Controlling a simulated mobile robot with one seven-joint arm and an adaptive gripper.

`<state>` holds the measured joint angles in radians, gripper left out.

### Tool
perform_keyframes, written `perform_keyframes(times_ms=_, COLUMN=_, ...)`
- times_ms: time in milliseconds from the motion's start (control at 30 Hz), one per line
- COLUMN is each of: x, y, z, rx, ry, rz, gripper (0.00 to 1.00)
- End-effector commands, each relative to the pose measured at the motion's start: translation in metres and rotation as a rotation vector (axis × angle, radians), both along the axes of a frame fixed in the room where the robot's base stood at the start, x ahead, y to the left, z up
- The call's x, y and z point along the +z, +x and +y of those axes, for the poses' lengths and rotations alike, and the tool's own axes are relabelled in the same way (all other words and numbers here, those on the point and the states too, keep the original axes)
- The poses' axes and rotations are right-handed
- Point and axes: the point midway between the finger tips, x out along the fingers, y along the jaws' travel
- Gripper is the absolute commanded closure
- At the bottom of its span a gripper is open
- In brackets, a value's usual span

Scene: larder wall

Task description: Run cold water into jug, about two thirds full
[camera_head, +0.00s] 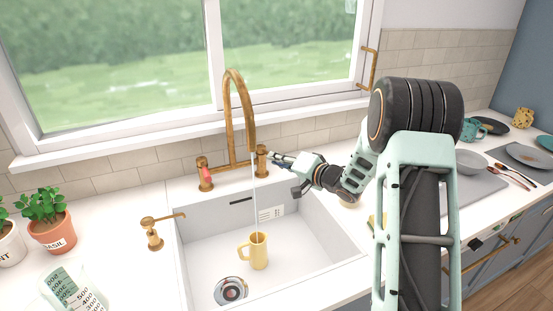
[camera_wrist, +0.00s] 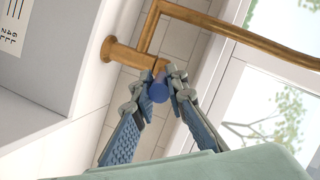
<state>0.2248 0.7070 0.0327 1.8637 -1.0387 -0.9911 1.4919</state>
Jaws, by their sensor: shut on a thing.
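A yellow jug (camera_head: 259,251) with a handle on its left stands upright in the white sink (camera_head: 205,254). A thin stream of water (camera_head: 255,200) falls from the brass spout (camera_head: 251,130) to the jug's mouth; the water level inside cannot be made out. My gripper (camera_head: 271,154) is at the right-hand tap (camera_head: 262,160). In the wrist view my gripper (camera_wrist: 161,80) is shut on the blue tap handle (camera_wrist: 158,91), with a finger on each side. The left-hand tap has a red handle (camera_head: 207,174).
A clear measuring jug (camera_head: 72,290) with printed marks stands on the counter at lower left, near a basil pot (camera_head: 51,231). A brass soap dispenser (camera_head: 153,236) stands left of the sink. The drain (camera_head: 230,290) is left of the yellow jug. Dishes (camera_head: 472,161) crowd the right counter.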

Motion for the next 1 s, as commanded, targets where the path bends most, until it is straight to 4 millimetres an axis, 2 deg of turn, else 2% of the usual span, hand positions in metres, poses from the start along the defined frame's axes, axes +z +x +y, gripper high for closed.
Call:
perform_keyframes(times_ms=67, x=0.001, y=0.000, z=0.000, rx=0.000, ry=0.000, rz=-0.002, gripper=1.00)
perform_keyframes(times_ms=100, x=0.001, y=0.000, z=0.000, rx=0.000, ry=0.000, rz=-0.002, gripper=0.83)
perform_keyframes(times_ms=233, x=0.000, y=0.000, z=0.000, rx=0.000, ry=0.001, rz=-0.001, gripper=0.69)
perform_keyframes(times_ms=500, x=0.000, y=-0.001, z=0.000, rx=-0.001, ry=0.000, rz=-0.001, gripper=0.69)
perform_keyframes(times_ms=633, x=0.002, y=-0.008, z=-0.007, rx=-0.002, ry=0.001, rz=0.000, gripper=0.69)
perform_keyframes(times_ms=1000, x=0.019, y=-0.066, z=-0.051, rx=-0.005, ry=0.000, rz=-0.001, gripper=0.69)
